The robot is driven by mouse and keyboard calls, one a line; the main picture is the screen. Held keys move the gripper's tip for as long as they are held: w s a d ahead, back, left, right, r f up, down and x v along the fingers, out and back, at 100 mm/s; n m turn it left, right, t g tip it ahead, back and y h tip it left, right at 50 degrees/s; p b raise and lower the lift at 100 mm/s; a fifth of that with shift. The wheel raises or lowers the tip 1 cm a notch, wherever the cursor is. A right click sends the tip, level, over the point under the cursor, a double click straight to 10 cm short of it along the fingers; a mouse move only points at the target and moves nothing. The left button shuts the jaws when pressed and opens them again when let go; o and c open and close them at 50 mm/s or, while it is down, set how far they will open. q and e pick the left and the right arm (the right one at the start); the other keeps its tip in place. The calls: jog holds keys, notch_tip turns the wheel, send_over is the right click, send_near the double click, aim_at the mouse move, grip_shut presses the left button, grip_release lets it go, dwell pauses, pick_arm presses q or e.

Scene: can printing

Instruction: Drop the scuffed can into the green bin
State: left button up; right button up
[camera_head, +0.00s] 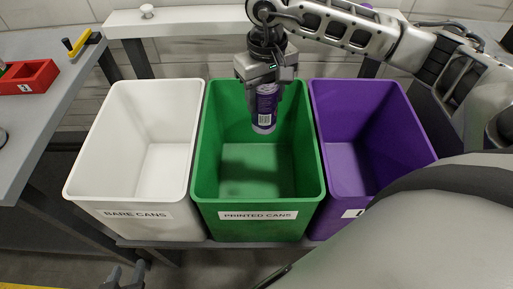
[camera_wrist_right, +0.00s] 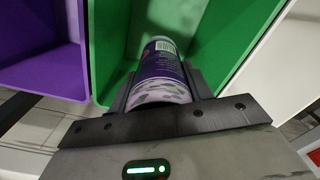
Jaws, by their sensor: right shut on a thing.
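The purple printed can (camera_head: 265,108) hangs upright in my right gripper (camera_head: 262,80), over the inside of the green bin (camera_head: 258,200) labelled PRINTED CANS. My right gripper is shut on it. In the right wrist view the can (camera_wrist_right: 160,75) lies between the dark jaws (camera_wrist_right: 160,100) and shows grey-white scuffed patches near its end. The can's lower end is above the bin floor, apart from the walls. My left gripper (camera_head: 127,275) is only partly in view at the bottom edge; its fingertips look apart and empty.
A white bin (camera_head: 135,185) labelled BARE CANS stands left of the green bin. A purple bin (camera_head: 365,150) stands to the right, its label partly hidden by my arm. All three look empty inside. A grey table with a red tray (camera_head: 28,80) is at the far left.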

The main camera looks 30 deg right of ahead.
jog(key=shift+f, duration=0.5)
jog(key=o, duration=1)
jog(key=shift+r, duration=0.1)
notch_tip(320, 180, up, 16)
jog(key=shift+f, duration=0.1)
